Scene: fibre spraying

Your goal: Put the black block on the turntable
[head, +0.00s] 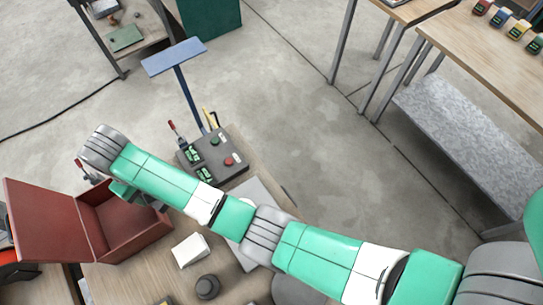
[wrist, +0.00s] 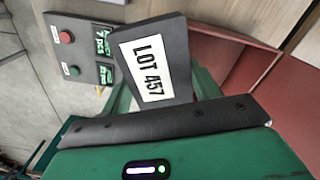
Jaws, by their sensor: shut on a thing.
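The black block (wrist: 176,50) is a flat dark slab with a white label reading LOT 457. My gripper (wrist: 162,92) is shut on it, with a green finger on either side, in the wrist view. The block sits tilted in the picture. In the head view my gripper (head: 122,190) is at the left, over or beside the open red box, and the block is hidden there. A grey round surface (head: 292,290) shows partly under my arm at the bottom; I cannot tell whether it is the turntable.
The open red box (head: 132,240) stands on the wooden bench, its lid (head: 45,225) leaning left. A control box (head: 217,158) with buttons stands behind it; it also shows in the wrist view (wrist: 82,48). A white card (head: 190,250) and a dark round object (head: 207,287) lie in front.

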